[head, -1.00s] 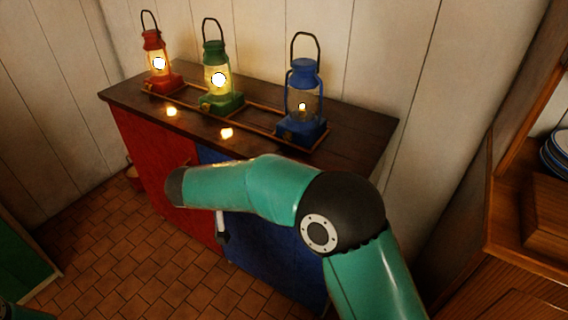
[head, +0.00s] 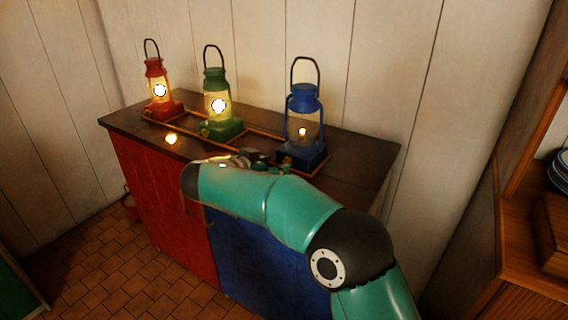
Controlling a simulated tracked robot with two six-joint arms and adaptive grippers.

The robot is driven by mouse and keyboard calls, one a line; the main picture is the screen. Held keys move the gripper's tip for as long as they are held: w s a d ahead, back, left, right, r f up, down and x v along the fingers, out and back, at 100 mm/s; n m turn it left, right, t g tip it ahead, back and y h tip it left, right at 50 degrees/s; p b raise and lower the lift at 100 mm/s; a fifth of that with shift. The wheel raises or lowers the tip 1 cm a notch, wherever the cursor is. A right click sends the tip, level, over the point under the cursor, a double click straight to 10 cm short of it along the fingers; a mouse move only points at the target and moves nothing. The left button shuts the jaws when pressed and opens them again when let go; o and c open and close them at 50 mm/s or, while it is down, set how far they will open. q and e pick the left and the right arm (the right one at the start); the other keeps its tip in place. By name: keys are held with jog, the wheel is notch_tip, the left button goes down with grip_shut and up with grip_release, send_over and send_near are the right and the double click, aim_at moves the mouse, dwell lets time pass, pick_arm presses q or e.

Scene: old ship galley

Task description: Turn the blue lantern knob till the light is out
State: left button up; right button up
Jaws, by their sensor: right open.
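The blue lantern (head: 304,108) stands upright at the right of the cabinet top, with a small glow inside, much smaller than the lights in the other two lanterns. Its knob, low on the front left of the base, is small and partly covered by my right gripper (head: 272,160). My right gripper is open and shows just above my teal forearm, beside the front left of the blue base. I cannot tell whether its fingers touch the knob. My left gripper is not in view.
A green lantern (head: 216,108) and a red lantern (head: 158,92) stand lit to the left on the same dark cabinet top (head: 357,150). A thin raised frame surrounds the bases. A wooden shelf unit (head: 520,215) stands at the right. Tiled floor is free at the left.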

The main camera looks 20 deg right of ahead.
aim_at(286, 162)
jog(key=x, duration=0.5)
jog(key=shift+w, duration=0.1)
